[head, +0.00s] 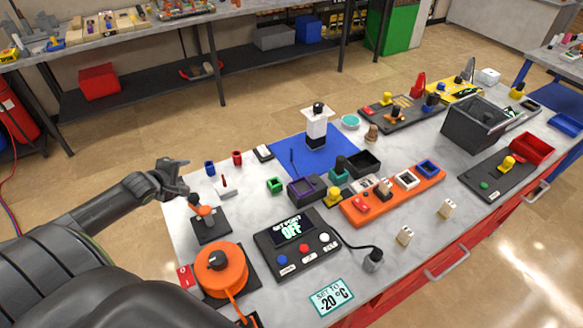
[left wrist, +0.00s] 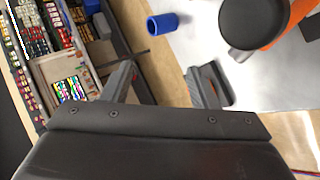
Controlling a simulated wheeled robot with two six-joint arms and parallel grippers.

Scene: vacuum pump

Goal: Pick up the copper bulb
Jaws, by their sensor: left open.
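A small copper-brown, bulb-shaped piece (head: 371,133) stands on the grey table, right of the blue mat and near the turquoise bowl; it looks like the copper bulb. It does not show in the left wrist view. My left gripper (head: 174,180) is at the table's left edge, far to the left of the bulb. In the left wrist view my left gripper (left wrist: 163,82) has its two fingers spread apart with nothing between them. My right gripper is not in view.
A blue cup (head: 209,168) and a stand with an orange part and dark top (head: 203,210) are near my left gripper. A white pump-like tower (head: 316,125) stands on the blue mat (head: 285,150).

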